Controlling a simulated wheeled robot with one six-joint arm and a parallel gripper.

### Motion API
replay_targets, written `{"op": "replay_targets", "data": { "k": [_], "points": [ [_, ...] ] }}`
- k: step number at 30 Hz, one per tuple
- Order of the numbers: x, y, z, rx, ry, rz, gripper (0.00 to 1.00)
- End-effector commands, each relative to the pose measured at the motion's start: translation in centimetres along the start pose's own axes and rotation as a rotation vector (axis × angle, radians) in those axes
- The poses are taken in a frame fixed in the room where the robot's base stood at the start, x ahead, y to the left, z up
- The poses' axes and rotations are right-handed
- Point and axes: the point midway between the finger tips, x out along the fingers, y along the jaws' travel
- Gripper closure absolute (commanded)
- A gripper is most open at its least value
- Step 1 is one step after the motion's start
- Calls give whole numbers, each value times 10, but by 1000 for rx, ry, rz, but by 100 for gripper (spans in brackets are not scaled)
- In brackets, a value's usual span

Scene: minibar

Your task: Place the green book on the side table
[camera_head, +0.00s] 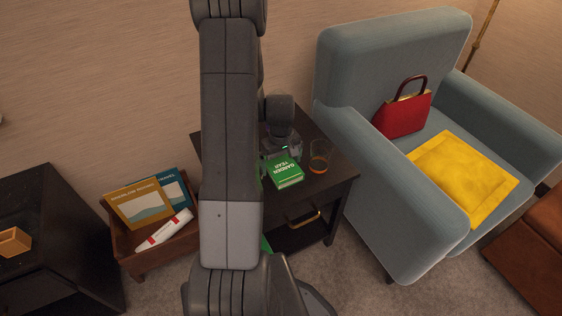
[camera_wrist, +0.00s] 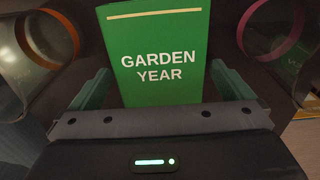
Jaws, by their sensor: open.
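The green book (camera_head: 285,172), titled "Garden Year", lies flat on the dark side table (camera_head: 325,185), near its front edge. My gripper (camera_head: 281,153) is low over the table at the book's back edge. In the wrist view the green book (camera_wrist: 160,55) shows its cover between and beyond my two open fingers, with its lower end hidden by the gripper body. I cannot tell whether the fingers touch it.
A glass (camera_head: 319,157) with an orange band stands right of the book. The wrist view shows another glass (camera_wrist: 268,30) on the opposite side. An armchair (camera_head: 345,130) adjoins the table at right; a magazine rack (camera_head: 125,245) stands at left. A small green patch (camera_head: 265,244) shows below the table.

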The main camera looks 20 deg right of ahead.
Motion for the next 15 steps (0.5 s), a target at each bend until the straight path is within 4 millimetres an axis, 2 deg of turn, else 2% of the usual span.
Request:
{"op": "replay_targets", "data": {
  "k": [5, 15],
  "points": [
    [-17, 0, -1, 0, 4, 2, 0],
    [-90, 1, -1, 0, 4, 3, 0]
  ]
}}
